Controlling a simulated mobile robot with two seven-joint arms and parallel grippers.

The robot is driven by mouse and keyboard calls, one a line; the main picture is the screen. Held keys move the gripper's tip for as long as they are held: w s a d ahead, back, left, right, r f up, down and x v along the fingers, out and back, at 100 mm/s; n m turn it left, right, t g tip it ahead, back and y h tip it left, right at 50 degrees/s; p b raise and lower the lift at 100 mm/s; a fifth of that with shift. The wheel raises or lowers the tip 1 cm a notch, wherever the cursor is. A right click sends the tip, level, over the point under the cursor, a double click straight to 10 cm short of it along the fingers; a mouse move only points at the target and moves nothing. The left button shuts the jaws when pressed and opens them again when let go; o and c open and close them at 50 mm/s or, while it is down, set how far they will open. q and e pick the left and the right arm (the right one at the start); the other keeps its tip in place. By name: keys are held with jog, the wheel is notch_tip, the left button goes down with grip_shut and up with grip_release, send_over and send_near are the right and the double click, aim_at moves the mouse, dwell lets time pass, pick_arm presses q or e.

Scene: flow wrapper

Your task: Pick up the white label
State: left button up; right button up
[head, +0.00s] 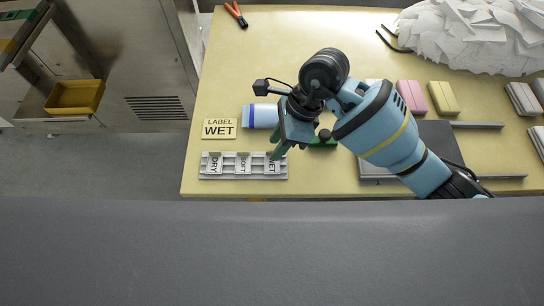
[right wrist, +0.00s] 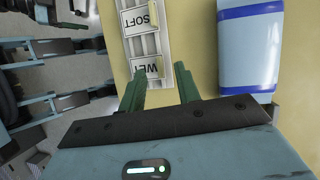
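A grey tray (head: 231,176) lies near the front edge of the table and holds white labels marked DRY (head: 214,163), SOFT (head: 242,163) and WET (head: 270,163). In the right wrist view, the SOFT label (right wrist: 140,22) and the WET label (right wrist: 154,68) show in the tray's slots. My right gripper (right wrist: 159,78) has its green fingers apart with nothing between them. The fingertips are close to the WET label; I cannot tell whether they touch it. In the head view my right gripper (head: 290,146) hangs over the tray's right end. My left gripper does not show.
A yellow sign reading LABEL WET (head: 219,129) lies behind the tray. A white and blue pack (head: 262,115) lies beside it, close to my right gripper. Pink (head: 441,97) and yellow (head: 444,98) packs, a white pile (head: 475,38) and red pliers (head: 236,14) are farther away.

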jog(key=shift+s+a+f, duration=0.1)
jog(key=shift+a+f, duration=0.15)
jog(key=shift+f, duration=0.45)
jog(key=shift+c, duration=0.3)
grip_shut()
